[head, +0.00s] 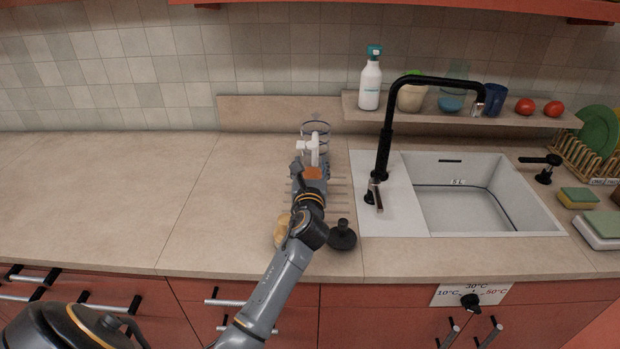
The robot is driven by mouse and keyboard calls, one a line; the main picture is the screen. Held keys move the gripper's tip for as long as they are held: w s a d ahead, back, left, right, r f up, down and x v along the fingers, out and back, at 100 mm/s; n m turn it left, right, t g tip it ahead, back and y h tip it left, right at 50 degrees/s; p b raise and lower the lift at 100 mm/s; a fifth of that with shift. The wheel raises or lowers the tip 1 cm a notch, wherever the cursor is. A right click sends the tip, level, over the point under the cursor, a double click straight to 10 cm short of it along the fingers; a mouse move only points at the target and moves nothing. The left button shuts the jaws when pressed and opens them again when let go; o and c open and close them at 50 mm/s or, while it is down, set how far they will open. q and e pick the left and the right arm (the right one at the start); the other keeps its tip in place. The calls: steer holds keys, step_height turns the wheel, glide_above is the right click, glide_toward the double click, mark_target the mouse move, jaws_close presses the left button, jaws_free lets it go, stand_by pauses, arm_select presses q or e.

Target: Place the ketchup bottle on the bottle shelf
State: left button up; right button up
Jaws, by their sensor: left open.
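I cannot make out a ketchup bottle in the head view. A narrow wooden shelf (440,113) runs along the wall behind the sink; I cannot tell whether it is the bottle shelf. A white bottle with a teal cap (370,86) stands upright at its left end. My left gripper (314,145) is open over the counter, left of the sink. It overlaps a clear glass-like container (316,128) with dark rings; I cannot tell whether they touch. My arm and gripper hide part of the counter there. My right gripper is not in view.
A black faucet (384,140) rises beside the white sink (470,195). A dark round object (342,236) and a partly hidden yellowish one (281,230) lie by my arm. Two tomatoes (525,106) sit on the shelf's right end. The left counter (110,190) is clear.

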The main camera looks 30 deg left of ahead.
mark_target(311, 154)
arm_select(q)
steer(key=shift+w+a, duration=0.25)
steer(key=shift+w, duration=0.35)
steer(key=shift+w+r, duration=0.15)
steer(key=shift+w, duration=0.15)
steer(key=x, duration=0.4)
steer(key=shift+a+p, duration=0.25)
steer(key=shift+p, duration=0.05)
steer(key=shift+w+a, duration=0.2)
steer(key=shift+w, duration=0.2)
jaws_close()
